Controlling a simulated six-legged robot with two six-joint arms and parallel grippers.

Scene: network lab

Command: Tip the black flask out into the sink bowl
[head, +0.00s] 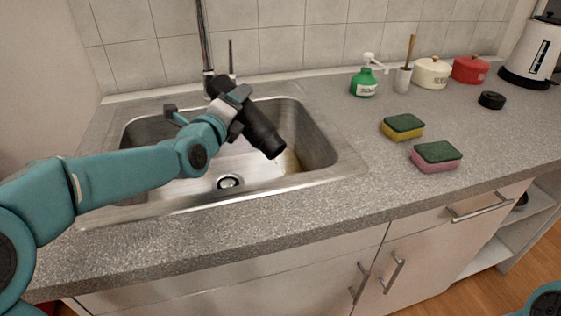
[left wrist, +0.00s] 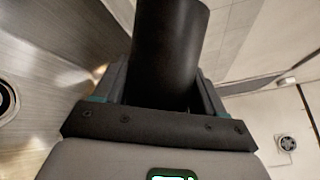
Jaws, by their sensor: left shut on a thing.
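The black flask (head: 259,128) is tilted over the sink bowl (head: 315,140), with its lower end pointing down and to the right in the head view. A brownish patch (head: 292,162) shows on the bowl wall near that end. My left gripper (head: 236,105) is shut on the flask around its middle. In the left wrist view the flask (left wrist: 168,50) lies between the two fingers (left wrist: 160,92). The drain (head: 229,182) shows in the bowl below; part of it shows at the left edge of the left wrist view (left wrist: 5,98). My right gripper is not in view.
A faucet (head: 203,40) stands behind the sink. To the right on the counter are a yellow-green sponge (head: 403,127), a pink-green sponge (head: 437,156), a green soap bottle (head: 364,83), a black cap (head: 491,100), a white pot (head: 431,73), a red pot (head: 470,70) and a kettle (head: 535,52).

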